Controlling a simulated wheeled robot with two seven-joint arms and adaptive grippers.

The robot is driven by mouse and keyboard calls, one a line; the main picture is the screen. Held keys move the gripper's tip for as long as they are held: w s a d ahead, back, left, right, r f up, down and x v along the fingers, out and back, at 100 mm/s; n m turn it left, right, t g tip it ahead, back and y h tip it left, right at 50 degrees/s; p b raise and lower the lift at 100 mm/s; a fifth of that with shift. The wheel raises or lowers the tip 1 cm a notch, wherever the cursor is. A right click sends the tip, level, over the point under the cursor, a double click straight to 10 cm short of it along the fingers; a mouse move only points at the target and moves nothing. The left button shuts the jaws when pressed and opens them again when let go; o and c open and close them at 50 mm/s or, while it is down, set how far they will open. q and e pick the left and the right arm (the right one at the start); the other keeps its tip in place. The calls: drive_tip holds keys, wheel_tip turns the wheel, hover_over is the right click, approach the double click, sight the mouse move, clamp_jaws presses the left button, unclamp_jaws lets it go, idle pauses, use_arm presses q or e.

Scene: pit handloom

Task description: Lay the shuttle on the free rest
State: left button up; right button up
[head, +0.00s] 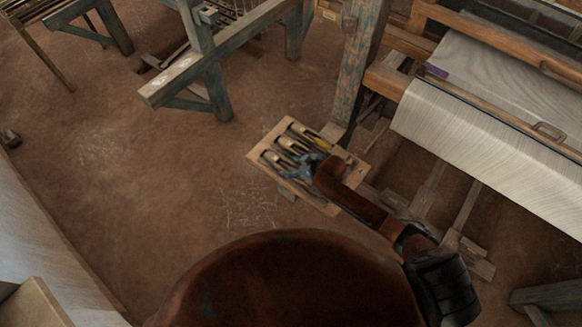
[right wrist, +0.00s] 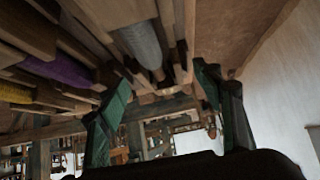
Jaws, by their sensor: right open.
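A wooden board with rests (head: 258,153) stands by the loom post in the head view and holds several shuttles side by side. My right gripper (head: 303,169) is over its near part and covers some of it. In the right wrist view, the right gripper (right wrist: 163,85) has its green fingers apart. A shuttle with grey yarn (right wrist: 145,45) lies between wooden strips, in line with the gap between the fingers. I cannot tell whether they touch it. A shuttle with purple yarn (right wrist: 62,72) and one with yellow yarn (right wrist: 15,92) lie to the left. My left gripper is out of view.
The loom with white cloth (head: 470,125) fills the right of the head view, with a wooden post (head: 357,65) behind the board. A timber frame (head: 210,75) stands at the back left. The earthen floor (head: 150,150) left of the board is clear.

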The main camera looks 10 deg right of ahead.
drive_tip(key=shift+r+p, duration=3.25)
drive_tip(key=shift+r, duration=0.45)
drive_tip(key=shift+f, duration=0.1)
